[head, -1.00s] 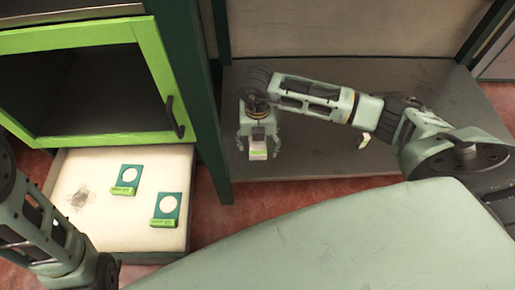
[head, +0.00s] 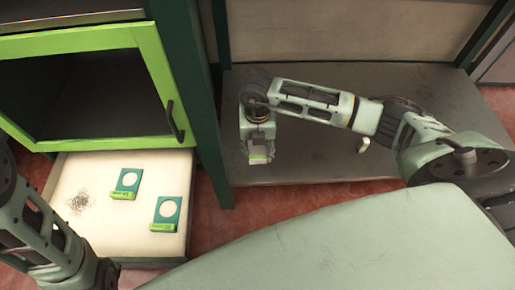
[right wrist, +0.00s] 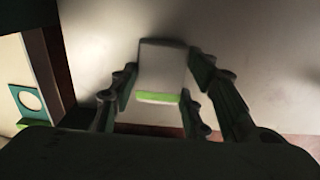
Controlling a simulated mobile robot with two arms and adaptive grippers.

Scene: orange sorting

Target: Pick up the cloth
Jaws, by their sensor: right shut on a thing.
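A small pale piece with a light green band, which looks like the folded cloth (head: 257,158), is held in my right gripper (head: 258,150) over the grey metal shelf. In the right wrist view the cloth (right wrist: 163,70) is flat and pale, with the green band along its near edge. The fingers of my right gripper (right wrist: 160,100) are on both sides of it. I cannot tell how far it is above the shelf. My left arm shows at the lower left, but its gripper is out of view.
A pale open drawer (head: 150,245) holds two green cards with white circles (head: 170,208) and a dark scribbled patch. A green-framed cabinet (head: 70,40) is above it. A dark green post (head: 205,110) stands left of my right gripper.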

